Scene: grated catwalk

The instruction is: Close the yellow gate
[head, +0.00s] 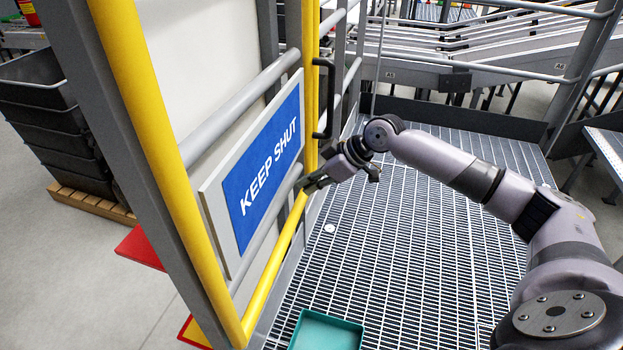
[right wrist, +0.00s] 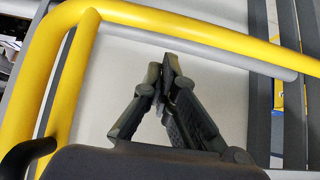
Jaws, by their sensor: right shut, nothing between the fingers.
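The yellow gate (head: 152,125) runs along the left side of the catwalk in the head view and carries a blue KEEP SHUT sign (head: 265,165). A black handle (head: 325,97) is on its far upright, next to a grey post (head: 346,55). I cannot tell whether a gap remains between that upright and the post. My right gripper (head: 304,184) is shut and empty, below the handle by the gate's far lower part. In the right wrist view, the shut fingers (right wrist: 168,68) show in front of a pale surface, below the gate's yellow tube (right wrist: 190,32). My left gripper is not in view.
The grated floor (head: 440,220) is mostly clear, with a teal tray (head: 325,331) at the bottom and a small white round thing (head: 329,228) by the gate. A grey guardrail (head: 535,8) is at the far side. Black crates (head: 50,120) stand beyond the gate.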

